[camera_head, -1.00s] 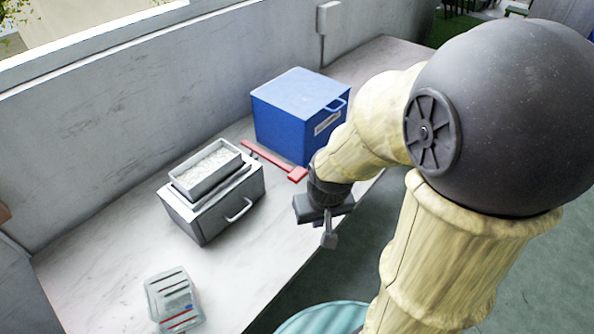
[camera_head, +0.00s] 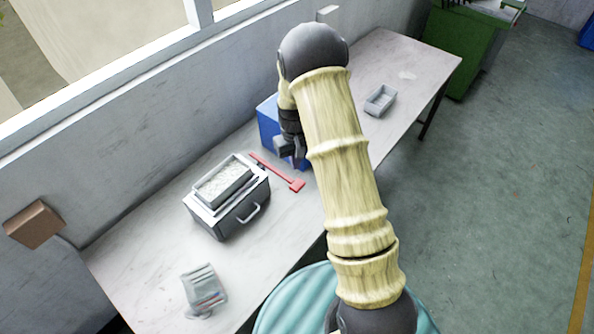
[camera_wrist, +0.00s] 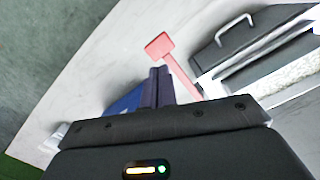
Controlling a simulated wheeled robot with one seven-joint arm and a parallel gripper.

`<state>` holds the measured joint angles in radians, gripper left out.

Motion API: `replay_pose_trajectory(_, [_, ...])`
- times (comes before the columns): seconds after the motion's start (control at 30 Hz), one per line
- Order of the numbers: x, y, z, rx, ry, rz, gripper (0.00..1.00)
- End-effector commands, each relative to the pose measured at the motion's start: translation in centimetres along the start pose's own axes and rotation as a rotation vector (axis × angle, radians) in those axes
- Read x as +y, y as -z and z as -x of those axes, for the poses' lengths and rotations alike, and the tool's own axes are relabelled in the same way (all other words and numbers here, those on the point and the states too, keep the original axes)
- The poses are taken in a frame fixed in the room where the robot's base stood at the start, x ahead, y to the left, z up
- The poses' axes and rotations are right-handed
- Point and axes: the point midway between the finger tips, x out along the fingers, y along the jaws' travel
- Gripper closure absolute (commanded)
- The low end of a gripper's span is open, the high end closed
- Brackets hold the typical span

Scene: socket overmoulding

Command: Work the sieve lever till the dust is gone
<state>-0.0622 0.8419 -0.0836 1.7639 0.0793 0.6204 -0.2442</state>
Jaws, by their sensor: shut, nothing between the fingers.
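The sieve (camera_head: 225,184) is a grey box with an open top tray full of pale granular material (camera_head: 222,182). It stands on the bench, and its edge and a handle show in the wrist view (camera_wrist: 268,50). The red lever (camera_head: 277,173) sticks out from the sieve's right side towards the front, with a block-shaped end (camera_head: 297,185). In the wrist view the lever end (camera_wrist: 159,46) lies just beyond my fingertips. My gripper (camera_wrist: 158,72) is shut and empty, above the bench and beside the lever, apart from it as far as I can tell. No separate dust can be made out.
A blue box (camera_head: 268,122) stands behind my gripper, partly hidden by my arm. A small grey tray (camera_head: 380,101) is further right on the bench (camera_head: 405,62). A pale labelled packet (camera_head: 204,289) lies at the near left. A brown box (camera_head: 34,225) is by the wall.

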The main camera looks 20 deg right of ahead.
Motion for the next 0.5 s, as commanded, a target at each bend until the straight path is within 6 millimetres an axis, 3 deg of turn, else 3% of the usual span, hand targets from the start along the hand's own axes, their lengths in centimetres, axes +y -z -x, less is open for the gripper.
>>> replay_pose_trajectory(0.5, [0.00,0.67,-0.41,-0.018,0.000,0.017,1.00])
